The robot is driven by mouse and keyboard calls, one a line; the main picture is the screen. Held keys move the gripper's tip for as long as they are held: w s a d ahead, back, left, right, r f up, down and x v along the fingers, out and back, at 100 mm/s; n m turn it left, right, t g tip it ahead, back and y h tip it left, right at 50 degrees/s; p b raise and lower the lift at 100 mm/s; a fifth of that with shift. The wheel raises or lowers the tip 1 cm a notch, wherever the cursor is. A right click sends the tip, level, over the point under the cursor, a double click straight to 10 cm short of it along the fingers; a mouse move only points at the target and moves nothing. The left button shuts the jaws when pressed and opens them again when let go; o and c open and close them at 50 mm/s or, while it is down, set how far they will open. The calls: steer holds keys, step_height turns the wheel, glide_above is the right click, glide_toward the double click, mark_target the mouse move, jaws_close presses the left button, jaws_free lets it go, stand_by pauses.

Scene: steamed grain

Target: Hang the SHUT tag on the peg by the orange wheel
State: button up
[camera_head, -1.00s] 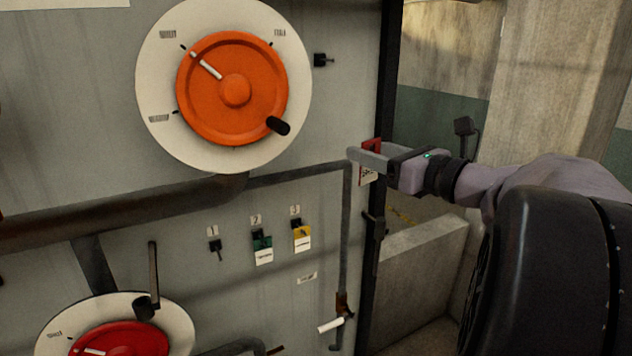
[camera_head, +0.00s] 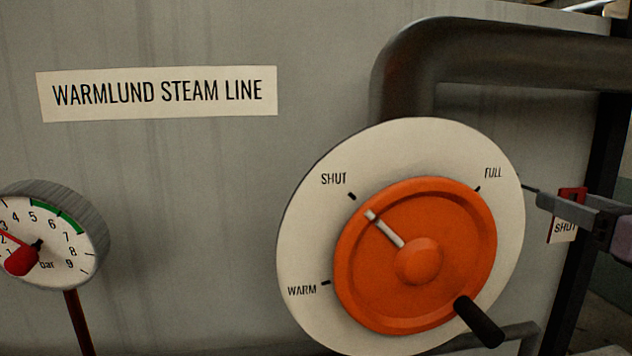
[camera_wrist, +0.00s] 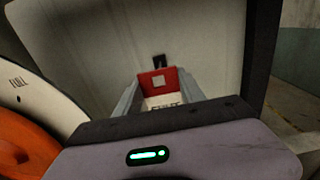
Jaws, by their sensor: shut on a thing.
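The orange wheel (camera_head: 440,210) sits on a round white plate (camera_head: 305,235) in the head view, its white pointer towards the SHUT mark. My gripper (camera_head: 548,202) is at the right edge of that plate, shut on the red and white SHUT tag (camera_head: 564,231). The tag hangs upright in the jaws. In the wrist view the tag (camera_wrist: 147,84) is between the fingers of my gripper (camera_wrist: 160,92). A small dark piece (camera_wrist: 158,61), perhaps the peg, shows just above the tag's top. I cannot tell whether they touch.
A pressure gauge (camera_head: 70,225) stands at the left, and a sign (camera_head: 160,93) reads WARMLUND STEAM LINE. A thick dark pipe (camera_head: 480,50) bends above the wheel. The wheel's black handle (camera_head: 478,321) sticks out at lower right. The panel's dark edge (camera_head: 602,150) is right of the wheel.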

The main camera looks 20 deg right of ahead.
steer(key=shift+w+d+f+p, duration=0.1)
steer(key=shift+w+d+p, duration=0.05)
steer(key=shift+w, duration=1.25)
steer(key=shift+w+d+f+p, duration=0.15)
steer(key=shift+w, duration=1.3)
steer(key=shift+w+d+f+p, duration=0.1)
steer(key=shift+w+d+p, duration=0.05)
steer(key=shift+w, duration=1.25)
steer(key=o, duration=1.4)
steer(key=shift+o, duration=0.2)
steer(key=shift+s, duration=0.1)
